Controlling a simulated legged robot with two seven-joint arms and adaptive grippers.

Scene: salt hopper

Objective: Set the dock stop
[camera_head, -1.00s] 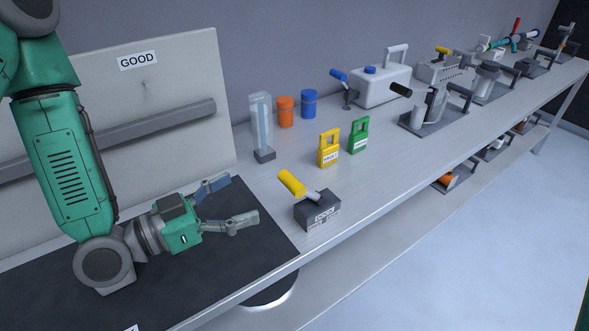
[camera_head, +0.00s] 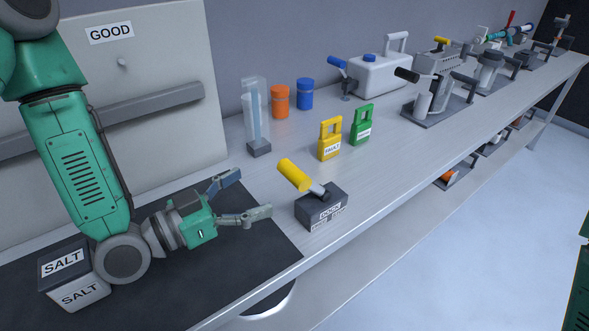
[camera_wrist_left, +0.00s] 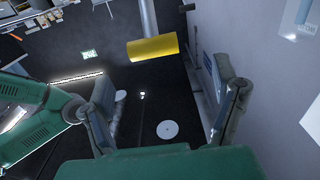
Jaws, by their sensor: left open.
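The dock stop is a dark block labelled DOCK (camera_head: 322,207) near the table's front edge. Its lever has a yellow handle (camera_head: 293,175) tilted up to the left. My left gripper (camera_head: 248,194) is open and empty, just left of the block and handle, with its fingers pointing toward them. In the left wrist view the yellow handle (camera_wrist_left: 152,48) lies ahead of the open left fingers (camera_wrist_left: 163,75), and no contact shows. My right gripper is not in view.
A SALT box (camera_head: 75,275) stands beside my left arm. Yellow FAULT (camera_head: 329,148) and green (camera_head: 361,131) tags stand behind the dock block. A clear tube (camera_head: 256,120), orange can (camera_head: 279,101) and blue can (camera_head: 305,94) stand farther back. A GOOD board (camera_head: 165,65) stands behind my arm.

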